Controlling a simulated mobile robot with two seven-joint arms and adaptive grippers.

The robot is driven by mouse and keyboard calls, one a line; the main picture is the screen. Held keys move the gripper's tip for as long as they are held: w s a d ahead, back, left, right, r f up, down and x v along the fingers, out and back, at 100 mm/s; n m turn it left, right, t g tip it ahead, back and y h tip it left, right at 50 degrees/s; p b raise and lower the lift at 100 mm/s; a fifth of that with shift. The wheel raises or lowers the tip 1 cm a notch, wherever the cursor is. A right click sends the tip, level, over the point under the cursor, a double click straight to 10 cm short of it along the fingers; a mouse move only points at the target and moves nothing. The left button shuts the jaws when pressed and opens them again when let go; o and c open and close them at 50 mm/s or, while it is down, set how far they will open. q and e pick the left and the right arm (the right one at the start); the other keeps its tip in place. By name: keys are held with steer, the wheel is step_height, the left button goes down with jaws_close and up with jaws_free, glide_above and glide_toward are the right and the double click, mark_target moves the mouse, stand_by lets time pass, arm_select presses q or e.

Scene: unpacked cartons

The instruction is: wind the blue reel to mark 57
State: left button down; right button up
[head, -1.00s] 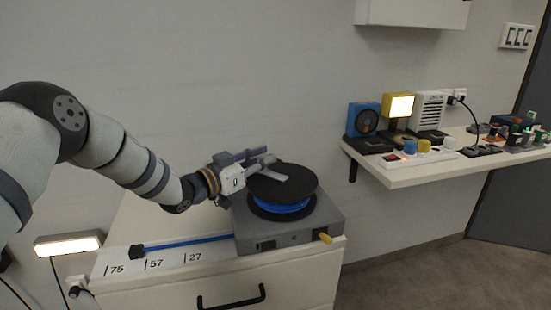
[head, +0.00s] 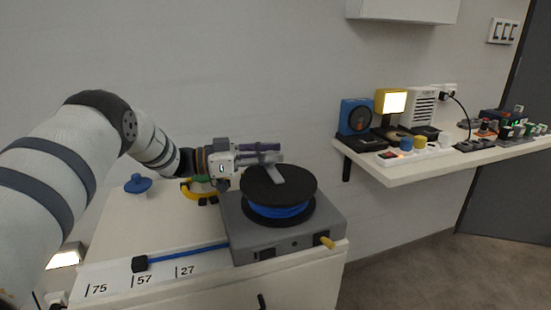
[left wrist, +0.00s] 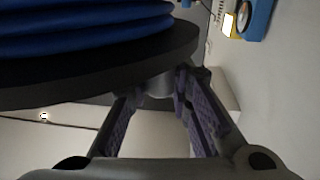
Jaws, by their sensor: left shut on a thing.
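The blue reel (head: 278,211) has a black top disc and sits on a grey box (head: 240,235) on the cabinet. A grey crank arm (head: 272,176) lies across its top. My left gripper (head: 272,156) is shut on the crank's knob at the disc's far edge; in the left wrist view its fingers (left wrist: 158,92) close around a grey round part below the reel's blue coils (left wrist: 90,30). The blue line (head: 190,250) runs left to a black end block (head: 139,264). The block is roughly in line with mark 57 (head: 143,280). My right gripper is out of view.
Marks 75 (head: 97,289) and 27 (head: 185,270) flank 57. A yellow lever (head: 327,242) sticks out of the box's front. A blue knob (head: 138,183) and a yellow curved thing (head: 190,189) lie behind. A shelf (head: 400,170) at right holds several devices.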

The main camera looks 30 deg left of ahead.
arm_select(q)
steer(key=shift+f, duration=0.1)
stand_by(0.3)
steer(key=c, duration=1.4)
jaws_free()
steer(key=v, duration=1.2)
steer(key=shift+w, duration=0.1)
